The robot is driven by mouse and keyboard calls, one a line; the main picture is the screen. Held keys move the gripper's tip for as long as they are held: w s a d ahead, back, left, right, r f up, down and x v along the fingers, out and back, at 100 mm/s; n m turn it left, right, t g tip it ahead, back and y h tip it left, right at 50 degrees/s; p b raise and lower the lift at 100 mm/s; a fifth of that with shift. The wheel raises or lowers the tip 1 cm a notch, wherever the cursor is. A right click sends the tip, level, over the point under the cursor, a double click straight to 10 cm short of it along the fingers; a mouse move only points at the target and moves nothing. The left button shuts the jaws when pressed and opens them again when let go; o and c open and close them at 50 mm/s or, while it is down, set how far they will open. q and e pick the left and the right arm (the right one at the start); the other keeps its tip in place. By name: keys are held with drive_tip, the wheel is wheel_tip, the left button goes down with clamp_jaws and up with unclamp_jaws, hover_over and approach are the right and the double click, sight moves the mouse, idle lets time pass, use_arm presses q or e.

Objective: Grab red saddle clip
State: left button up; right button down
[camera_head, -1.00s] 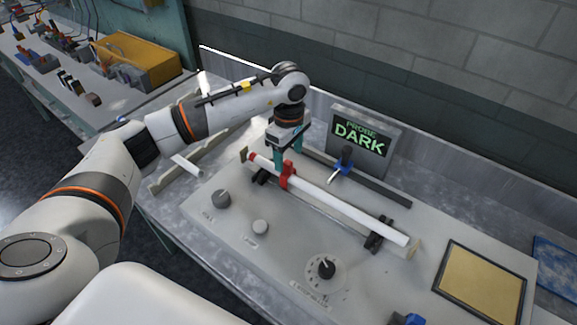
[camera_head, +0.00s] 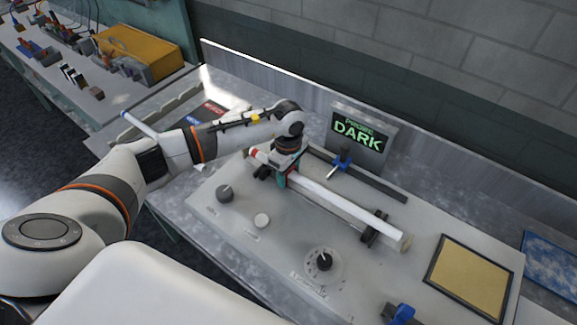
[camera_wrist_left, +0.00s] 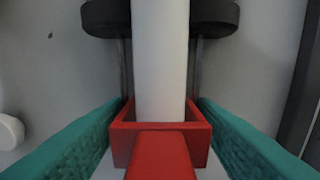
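The red saddle clip (camera_wrist_left: 162,157) sits around the white tube (camera_wrist_left: 160,60), between my left gripper's teal fingers, in the left wrist view. In the head view, the clip (camera_head: 281,181) is mostly hidden by my left gripper (camera_head: 287,174), which points down over the tube (camera_head: 340,208). In the wrist view my left gripper (camera_wrist_left: 160,118) has one finger on each side of the clip. Narrow grey gaps show beside the clip's near part, so the fingers look open; contact farther along is hard to tell. My right gripper is out of view.
The tube lies across dark supports (camera_head: 375,228) on a grey panel with knobs (camera_head: 324,261). A display reading DARK (camera_head: 358,135) and a blue clamp (camera_head: 342,160) stand behind it. A tan pad (camera_head: 468,279) lies at the right.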

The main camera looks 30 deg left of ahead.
use_arm(q)
drive_tip(key=c, duration=0.7)
